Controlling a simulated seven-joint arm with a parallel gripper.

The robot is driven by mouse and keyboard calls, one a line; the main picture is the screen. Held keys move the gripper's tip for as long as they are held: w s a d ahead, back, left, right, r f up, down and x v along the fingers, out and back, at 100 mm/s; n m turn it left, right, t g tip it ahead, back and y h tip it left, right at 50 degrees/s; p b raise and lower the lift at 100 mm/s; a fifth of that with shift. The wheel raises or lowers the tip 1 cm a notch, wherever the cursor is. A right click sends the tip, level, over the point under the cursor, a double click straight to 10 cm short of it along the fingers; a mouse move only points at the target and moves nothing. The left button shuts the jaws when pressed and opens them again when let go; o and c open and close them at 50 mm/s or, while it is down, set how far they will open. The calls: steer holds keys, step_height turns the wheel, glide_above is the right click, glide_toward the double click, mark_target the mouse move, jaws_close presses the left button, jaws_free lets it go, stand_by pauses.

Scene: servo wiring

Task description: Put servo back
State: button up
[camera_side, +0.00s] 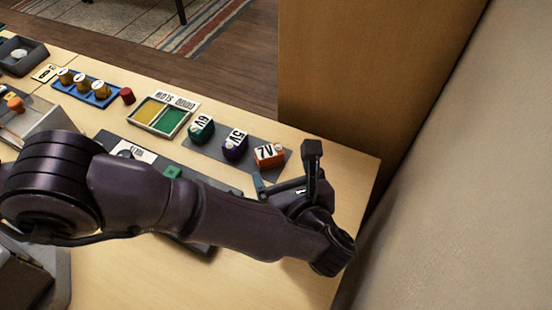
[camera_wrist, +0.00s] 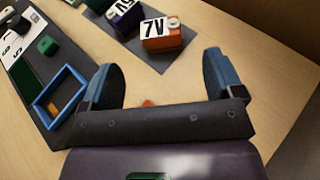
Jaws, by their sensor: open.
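My gripper (camera_side: 286,164) is open over the table's right part, and no object is clearly held in it. In the wrist view its two blue-grey fingers (camera_wrist: 160,78) are wide apart. A small orange piece (camera_wrist: 148,103) shows low between them, mostly hidden by the gripper body. I cannot clearly make out a servo. A dark board (camera_wrist: 38,75) lies left of the fingers in the wrist view, with a blue rectangular frame (camera_wrist: 48,110) close to the left finger. Something orange shows inside the frame. My arm hides much of this board in the side view.
An orange 7V block (camera_side: 269,155), purple 5V block (camera_side: 235,146) and green 6V block (camera_side: 201,130) stand on a grey mat just beyond my gripper. A GOOD/SLOW tray (camera_side: 179,104) with yellow and green compartments and a blue rack (camera_side: 95,95) lie farther left. A wall bounds the right.

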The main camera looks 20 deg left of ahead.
steer(key=v, duration=0.5)
steer(key=w+a+r+n+g+h, duration=0.1)
steer(key=w+a+r+n+g, duration=0.25)
steer(key=a+r, duration=0.45)
steer(key=w+a+r+n+g+h, duration=0.1)
steer(key=w+a+r+n+g, duration=0.15)
steer(key=a+r+n, duration=0.55)
steer(key=s+a+r+n+g+h, duration=0.1)
steer(key=s+a+r+n+h, duration=0.4)
steer(key=a+r, duration=0.75)
steer(key=s+a+n+t+h, duration=0.1)
steer(key=s+a+n, duration=0.4)
steer(key=s, duration=0.3)
steer(key=s+a+n+t+h, duration=0.1)
steer(key=s+a+n, duration=0.3)
steer(key=s, duration=0.4)
steer(key=shift+s+a+n+t+h, duration=0.3)
steer(key=shift+a+n+t, duration=0.15)
steer(key=shift+n, duration=0.3)
